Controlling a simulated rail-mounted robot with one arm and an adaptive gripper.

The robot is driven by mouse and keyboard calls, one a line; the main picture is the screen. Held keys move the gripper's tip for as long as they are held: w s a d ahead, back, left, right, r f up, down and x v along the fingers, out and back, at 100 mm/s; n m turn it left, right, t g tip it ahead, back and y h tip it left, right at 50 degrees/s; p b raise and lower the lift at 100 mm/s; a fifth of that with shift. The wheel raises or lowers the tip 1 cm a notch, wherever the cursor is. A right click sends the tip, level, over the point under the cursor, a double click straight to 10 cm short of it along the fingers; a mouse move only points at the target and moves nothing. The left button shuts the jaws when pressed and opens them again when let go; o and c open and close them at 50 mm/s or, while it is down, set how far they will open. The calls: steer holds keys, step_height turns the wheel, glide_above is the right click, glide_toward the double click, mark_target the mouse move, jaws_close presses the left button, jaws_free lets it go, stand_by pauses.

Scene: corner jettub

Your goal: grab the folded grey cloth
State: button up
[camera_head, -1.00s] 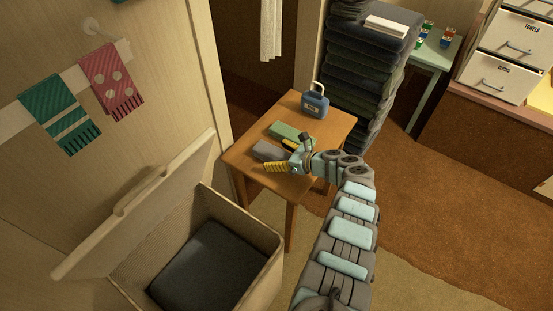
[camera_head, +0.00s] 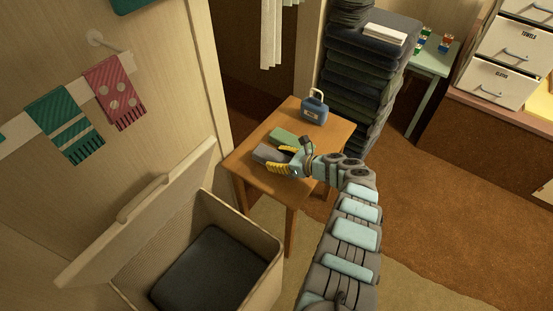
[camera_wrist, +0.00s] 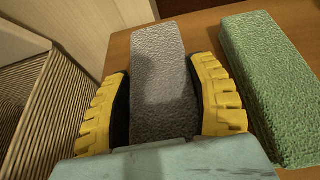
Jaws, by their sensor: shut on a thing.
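The folded grey cloth (camera_head: 266,153) lies on the small wooden table, near its left edge. In the wrist view the grey cloth (camera_wrist: 160,65) runs lengthwise between the two yellow-padded fingers. My gripper (camera_head: 281,160) is at the near right end of the cloth. In the wrist view my gripper (camera_wrist: 165,95) has one finger on each side of the cloth and is shut on it. A folded green cloth (camera_head: 286,136) lies beside the grey one, and it also shows at right in the wrist view (camera_wrist: 270,85).
The wooden table (camera_head: 335,130) also holds a blue padlock-shaped object (camera_head: 314,108). An open-lidded hamper (camera_head: 262,258) with dark contents stands at the front left. A tall stack of dark folded towels (camera_head: 365,85) rises behind the table.

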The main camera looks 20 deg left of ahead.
mark_target(277, 158)
step_height(277, 158, up, 2)
steer(key=shift+r+p, duration=0.25)
steer(key=shift+p, duration=0.3)
steer(key=shift+s+d+r+p, duration=0.1)
steer(key=shift+r+p, duration=0.15)
steer(key=shift+p, duration=0.05)
steer(key=shift+s+d+r+p, duration=0.15)
steer(key=shift+s+r+p, duration=0.35)
steer(key=shift+s+p, duration=0.35)
steer(key=shift+r, duration=0.3)
steer(key=s+d+r+p, duration=0.2)
steer(key=s+r+p, duration=0.4)
steer(key=s, duration=0.5)
steer(key=shift+s+d+r+p, duration=0.15)
steer(key=shift+s+r+p, duration=0.2)
steer(key=shift+p, duration=0.45)
